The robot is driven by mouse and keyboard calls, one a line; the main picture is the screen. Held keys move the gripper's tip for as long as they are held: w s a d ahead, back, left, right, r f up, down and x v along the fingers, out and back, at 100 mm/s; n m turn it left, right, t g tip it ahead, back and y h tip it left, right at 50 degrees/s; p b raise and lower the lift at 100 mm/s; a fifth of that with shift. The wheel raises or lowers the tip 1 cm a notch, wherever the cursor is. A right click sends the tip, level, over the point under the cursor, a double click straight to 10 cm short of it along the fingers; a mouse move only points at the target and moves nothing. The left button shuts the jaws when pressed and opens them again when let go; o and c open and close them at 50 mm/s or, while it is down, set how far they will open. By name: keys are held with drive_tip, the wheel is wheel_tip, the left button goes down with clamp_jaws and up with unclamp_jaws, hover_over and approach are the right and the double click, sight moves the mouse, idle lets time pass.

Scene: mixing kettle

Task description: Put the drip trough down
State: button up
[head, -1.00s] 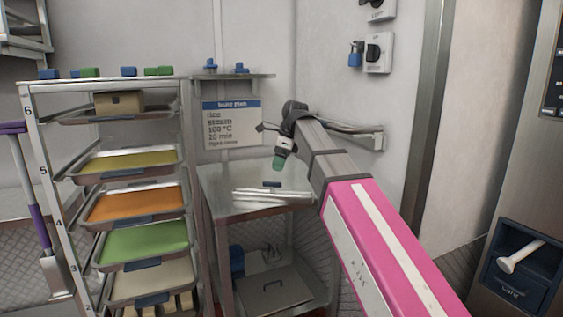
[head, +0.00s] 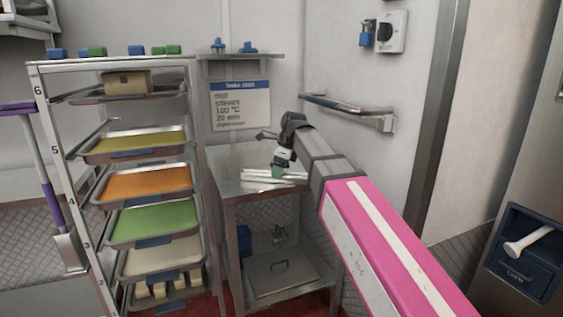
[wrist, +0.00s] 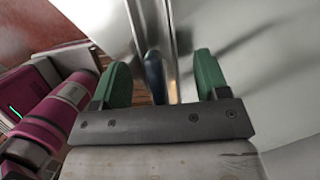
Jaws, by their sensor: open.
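The drip trough (head: 262,179), a long narrow shiny metal piece, lies on the steel table (head: 228,185) in the head view. My gripper (head: 277,172) is at the trough and covers part of it. In the wrist view, its two green fingers (wrist: 162,80) are open. The dark blue handle (wrist: 154,77) of the trough is between them, nearer the left finger, with gaps visible on both sides. The metal trough (wrist: 153,25) also shows beyond the handle in the wrist view. Whether the fingers touch the trough's top is hidden.
A rack (head: 205,250) of filled trays stands close on the left. A wall rail (head: 345,110) is behind my arm. A shelf (head: 240,56) and a printed sign (head: 241,105) are above the table. The table's left part is bare.

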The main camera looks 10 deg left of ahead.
drive_tip(key=shift+f, duration=0.2)
drive_tip(key=c, duration=1.1)
drive_tip(key=shift+w, duration=0.1)
